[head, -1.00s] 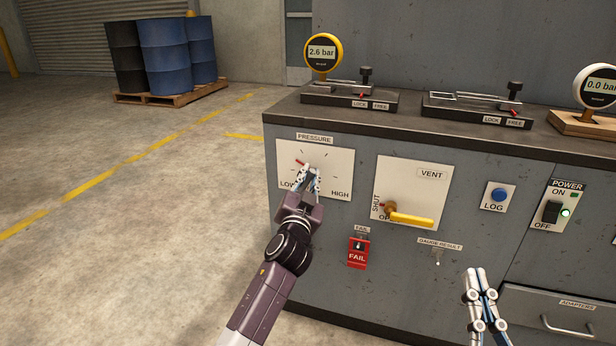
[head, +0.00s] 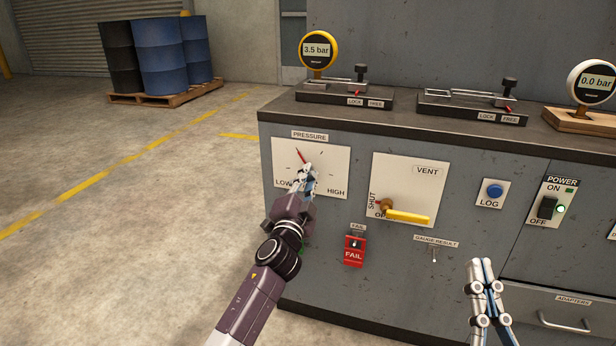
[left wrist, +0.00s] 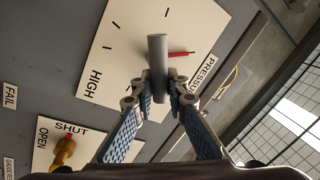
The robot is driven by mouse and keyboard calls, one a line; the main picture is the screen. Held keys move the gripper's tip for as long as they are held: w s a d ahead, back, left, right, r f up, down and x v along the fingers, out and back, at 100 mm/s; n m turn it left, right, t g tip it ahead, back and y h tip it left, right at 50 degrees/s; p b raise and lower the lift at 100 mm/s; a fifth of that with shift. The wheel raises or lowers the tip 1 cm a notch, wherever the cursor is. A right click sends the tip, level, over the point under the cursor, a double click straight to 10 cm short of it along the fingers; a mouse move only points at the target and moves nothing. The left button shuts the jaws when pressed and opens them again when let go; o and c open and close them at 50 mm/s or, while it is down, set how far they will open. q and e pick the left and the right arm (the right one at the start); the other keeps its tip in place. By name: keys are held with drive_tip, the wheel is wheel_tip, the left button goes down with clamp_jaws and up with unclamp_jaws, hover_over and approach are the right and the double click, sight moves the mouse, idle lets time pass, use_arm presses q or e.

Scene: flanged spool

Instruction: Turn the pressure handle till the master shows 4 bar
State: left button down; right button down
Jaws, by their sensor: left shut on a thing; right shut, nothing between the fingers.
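The pressure handle (left wrist: 157,55) is a grey bar with a red pointer (left wrist: 181,54), set on a white panel (head: 334,165) marked LOW and HIGH. My left gripper (head: 307,172) is shut on the handle; in the left wrist view its fingers (left wrist: 160,90) sit on either side of the bar. In the head view the gripper hides most of the handle, and the red pointer leans up and left. The master gauge (head: 317,50), yellow-rimmed, reads 3.5 bar. My right gripper (head: 480,264) is shut and empty in front of the cabinet.
Right of the pressure panel is the yellow vent lever (head: 408,217). Below are a red FAIL tag (head: 353,251) and a small gauge-result hook (head: 434,255). The power light (head: 561,209) is green.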

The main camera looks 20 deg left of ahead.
use_arm(q)
drive_tip(key=shift+f, duration=0.15)
drive_tip(key=c, duration=1.9)
unclamp_jaws()
drive_tip(key=shift+s, duration=0.1)
drive_tip(key=s, duration=0.4)
drive_tip(key=s+f, duration=0.1)
drive_tip(key=s, duration=0.2)
drive_tip(key=s+f, duration=0.1)
drive_tip(key=s, duration=0.3)
drive_tip(key=shift+s+d, duration=0.25)
drive_tip(key=shift+s, duration=0.1)
